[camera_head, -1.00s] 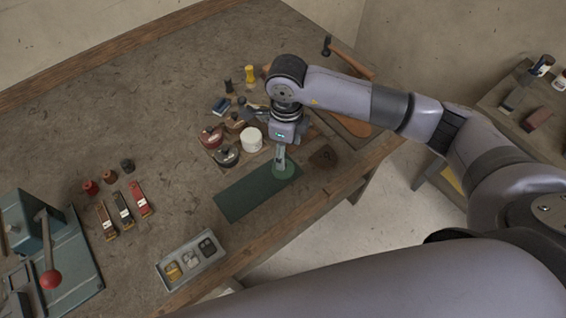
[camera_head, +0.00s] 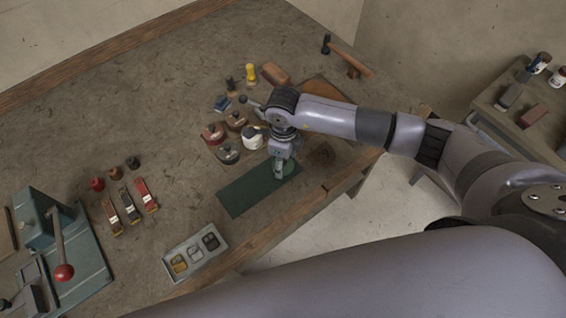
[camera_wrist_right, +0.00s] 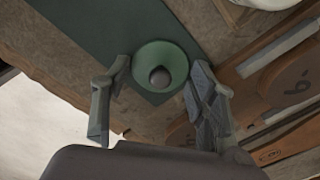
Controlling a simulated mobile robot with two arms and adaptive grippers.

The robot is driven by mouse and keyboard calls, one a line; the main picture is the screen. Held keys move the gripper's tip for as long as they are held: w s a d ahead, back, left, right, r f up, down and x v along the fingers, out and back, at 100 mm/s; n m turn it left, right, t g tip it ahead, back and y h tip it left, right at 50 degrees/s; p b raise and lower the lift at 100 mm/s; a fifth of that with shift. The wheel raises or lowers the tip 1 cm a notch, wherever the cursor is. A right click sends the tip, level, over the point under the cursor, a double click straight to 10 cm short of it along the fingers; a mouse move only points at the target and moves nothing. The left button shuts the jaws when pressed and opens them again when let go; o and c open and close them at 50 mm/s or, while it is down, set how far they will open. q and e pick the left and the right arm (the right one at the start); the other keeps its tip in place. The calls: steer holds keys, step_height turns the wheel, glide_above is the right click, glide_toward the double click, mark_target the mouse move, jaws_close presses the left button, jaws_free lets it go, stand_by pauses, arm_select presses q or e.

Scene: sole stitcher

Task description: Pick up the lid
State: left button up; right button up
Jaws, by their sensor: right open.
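The lid is a round green disc with a dark knob in its middle (camera_wrist_right: 172,54). It lies at the end of a dark green mat (camera_head: 240,194), and in the head view the lid (camera_head: 291,170) is partly hidden by my right gripper. My right gripper (camera_head: 278,170) points down over it. In the right wrist view, the fingers of my right gripper (camera_wrist_right: 160,74) are open, one to each side of the lid, with nothing held between them. Whether they touch its rim I cannot tell. My left gripper is not in view.
A white pot (camera_head: 251,140) and several dark and reddish tins stand just left of my right gripper. A grey tray (camera_head: 217,255) sits near the bench's front edge. A hand press (camera_head: 62,250) stands far left.

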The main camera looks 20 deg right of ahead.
steer(key=shift+s, duration=0.15)
steer(key=c, duration=1.2)
